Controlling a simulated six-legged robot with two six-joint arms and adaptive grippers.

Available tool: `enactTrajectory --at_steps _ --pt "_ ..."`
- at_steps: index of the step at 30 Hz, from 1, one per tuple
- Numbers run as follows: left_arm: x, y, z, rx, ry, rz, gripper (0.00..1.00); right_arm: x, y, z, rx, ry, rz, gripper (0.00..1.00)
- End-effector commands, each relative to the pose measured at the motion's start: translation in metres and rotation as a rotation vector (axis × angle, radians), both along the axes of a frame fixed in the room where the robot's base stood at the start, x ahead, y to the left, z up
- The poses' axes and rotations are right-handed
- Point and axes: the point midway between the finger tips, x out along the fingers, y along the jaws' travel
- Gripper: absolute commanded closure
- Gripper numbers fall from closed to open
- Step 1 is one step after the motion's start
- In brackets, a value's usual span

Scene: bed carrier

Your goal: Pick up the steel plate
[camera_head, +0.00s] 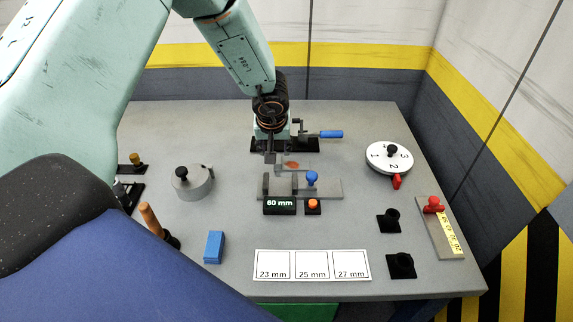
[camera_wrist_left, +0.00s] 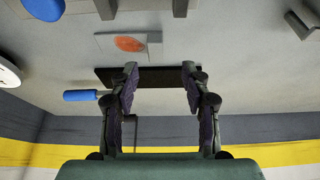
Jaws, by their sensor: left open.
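The steel plate (camera_head: 291,165) is a small, thin grey piece with an orange-brown spot. It lies flat on the table just behind the gauge with the 60 mm display, partly hidden by my gripper in the head view. In the left wrist view the plate (camera_wrist_left: 130,45) lies beyond the fingertips, apart from them and toward the left finger. My left gripper (camera_wrist_left: 160,70) is open and empty, with its two fingers spread. In the head view it (camera_head: 276,150) hangs above the back middle of the table, close to the plate. My right gripper is not in view.
The gauge (camera_head: 328,189) with a blue knob stands in front of the plate. A black base (camera_head: 306,146) with a blue handle (camera_head: 331,134) is behind it. A white numbered dial (camera_head: 389,158) is right, a steel weight (camera_head: 193,184) left. Three marked squares (camera_head: 312,265) lie at the front.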

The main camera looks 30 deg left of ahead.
Motion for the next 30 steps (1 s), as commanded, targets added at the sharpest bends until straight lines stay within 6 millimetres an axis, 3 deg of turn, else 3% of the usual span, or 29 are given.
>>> enactTrajectory --at_steps 9,20,30 --pt "0.014 0.003 -0.044 0.001 0.003 0.001 0.53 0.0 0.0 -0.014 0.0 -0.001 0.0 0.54" --pt "0.02 0.004 -0.05 0.0 0.0 -0.001 0.53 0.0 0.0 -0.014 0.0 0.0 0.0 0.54" --pt "0.02 0.004 -0.05 0.0 0.001 -0.001 0.82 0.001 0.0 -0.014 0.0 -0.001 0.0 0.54"
